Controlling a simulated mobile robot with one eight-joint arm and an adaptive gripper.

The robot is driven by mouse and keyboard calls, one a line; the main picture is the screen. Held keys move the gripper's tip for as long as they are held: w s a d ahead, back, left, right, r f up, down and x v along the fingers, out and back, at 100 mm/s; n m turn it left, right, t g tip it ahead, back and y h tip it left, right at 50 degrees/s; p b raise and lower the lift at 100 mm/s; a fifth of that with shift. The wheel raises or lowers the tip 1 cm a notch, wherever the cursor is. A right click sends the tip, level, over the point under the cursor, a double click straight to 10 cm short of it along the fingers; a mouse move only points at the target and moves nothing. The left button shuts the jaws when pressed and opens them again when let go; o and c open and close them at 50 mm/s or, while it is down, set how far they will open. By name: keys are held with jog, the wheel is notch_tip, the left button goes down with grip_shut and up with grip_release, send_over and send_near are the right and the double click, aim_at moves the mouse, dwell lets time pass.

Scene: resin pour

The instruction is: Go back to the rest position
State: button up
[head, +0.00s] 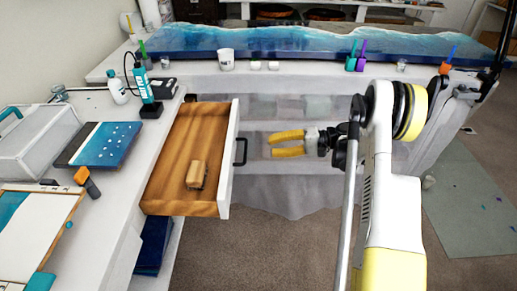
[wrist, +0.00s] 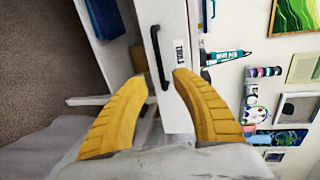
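My gripper (head: 272,145) has two yellow fingers and points left toward the pulled-out drawer. The fingers stand apart with nothing between them. In the wrist view, my gripper (wrist: 159,76) faces the drawer's dark bar handle (wrist: 160,57), which lies beyond the fingertips. In the head view, a gap separates the fingertips from the handle (head: 241,151). The drawer (head: 176,150) is open, with a wooden inside and a white front. A small tan block (head: 197,175) lies in it. My arm reaches in from the right.
The left counter holds a grey case (head: 35,145), a blue panel (head: 98,144) and bottles (head: 118,88). A long blue resin slab (head: 310,40) lies on the back table, with a white cup (head: 226,60) in front of it. Carpet floor (head: 265,250) is clear below my gripper.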

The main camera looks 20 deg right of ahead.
jog(key=shift+v, duration=0.8)
